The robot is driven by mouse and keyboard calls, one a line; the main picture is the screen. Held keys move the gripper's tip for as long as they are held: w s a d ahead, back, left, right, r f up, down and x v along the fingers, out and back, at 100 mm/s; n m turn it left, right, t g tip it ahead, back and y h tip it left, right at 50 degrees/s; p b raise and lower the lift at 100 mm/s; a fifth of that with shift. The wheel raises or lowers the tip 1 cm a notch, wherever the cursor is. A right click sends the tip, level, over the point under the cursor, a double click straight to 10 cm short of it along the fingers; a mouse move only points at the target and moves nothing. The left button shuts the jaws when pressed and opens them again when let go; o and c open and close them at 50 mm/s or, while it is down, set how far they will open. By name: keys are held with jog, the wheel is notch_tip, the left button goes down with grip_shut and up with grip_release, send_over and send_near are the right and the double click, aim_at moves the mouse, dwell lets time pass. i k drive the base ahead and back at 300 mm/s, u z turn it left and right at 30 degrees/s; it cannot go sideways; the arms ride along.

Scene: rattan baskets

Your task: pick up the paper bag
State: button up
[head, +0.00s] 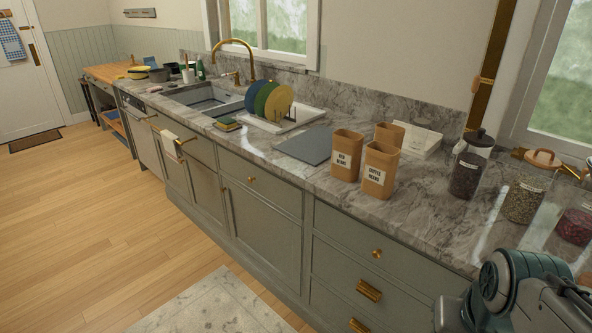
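Three brown paper bags stand upright on the marble counter. The front left bag (346,156) has a white label that seems to read "red beans". The front right bag (380,170) has a label reading "coffee beans". A third bag (390,134) stands behind them, partly hidden by the coffee bag. Part of my arm shows at the bottom right, in front of the counter and to the right of the bags. No gripper fingers show. The bags stand free, with nothing holding them.
A grey board (304,145) lies left of the bags. Glass jars, the nearest with a dark lid (469,164), stand to the right. A white tray with colored plates (278,102) sits near the sink (206,97). The counter front edge before the bags is clear.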

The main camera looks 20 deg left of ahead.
aim_at(347, 146)
jog(key=u, duration=0.1)
jog(key=i, duration=0.55)
jog(key=z, duration=3.75)
jog(key=k, duration=0.95)
jog(key=u, duration=0.05)
